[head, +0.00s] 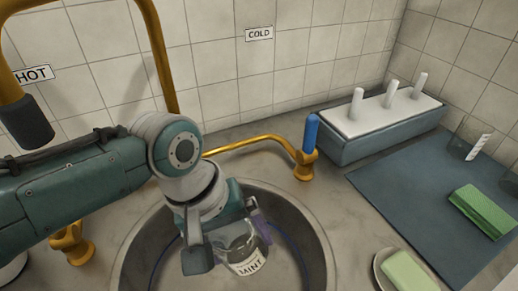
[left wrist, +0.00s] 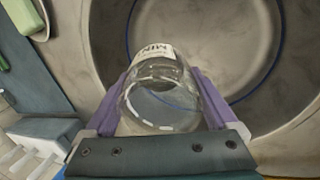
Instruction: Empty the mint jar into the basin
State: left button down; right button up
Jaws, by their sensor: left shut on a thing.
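The mint jar (head: 246,256) is clear glass with a white label whose visible lettering reads like "MINT". My left gripper (head: 232,238) is shut on it and holds it over the grey round basin (head: 310,232). In the left wrist view the jar (left wrist: 160,100) sits between the two purple fingers, with the label at its far end. The jar looks tilted, but I cannot tell how far. I see no clear contents in it. The basin (left wrist: 215,40) has a thin blue ring inside, and its floor looks bare where it shows. My right gripper is out of view.
A brass tap with a blue handle (head: 311,135) stands at the basin's back right. A rack with white pegs (head: 360,138), a blue mat (head: 385,185), a green sponge (head: 483,212) and a soap dish (head: 380,262) lie right. Brass pipework (head: 160,50) rises at left.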

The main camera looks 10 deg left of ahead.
aim_at(254, 234)
pick_arm(q)
jog(key=shift+w+d+h, duration=0.1)
jog(key=shift+h, duration=0.2)
jog(key=shift+d+r+h, duration=0.1)
jog(key=shift+r+h, duration=0.1)
jog(key=shift+h, duration=0.1)
jog(key=shift+w+d+r+t+h+b, duration=0.15)
jog(key=shift+d+t+h+b, duration=0.25)
jog(key=shift+h, duration=0.5)
jog(key=shift+r+h, duration=0.3)
jog(key=shift+h, duration=0.1)
jog(key=shift+d, duration=0.1)
jog(key=shift+f+h+b, duration=0.2)
jog(key=shift+h+b, duration=0.1)
jog(key=shift+b, duration=0.15)
jog(key=shift+w+d+t+h+b, duration=0.1)
jog(key=shift+d+t+h+b, duration=0.1)
jog(key=shift+t+h+b, duration=0.6)
jog(key=shift+d+r+h+b, duration=0.2)
jog(key=shift+r+h+b, duration=0.2)
jog(key=shift+b, duration=0.3)
jog(key=shift+r, duration=0.15)
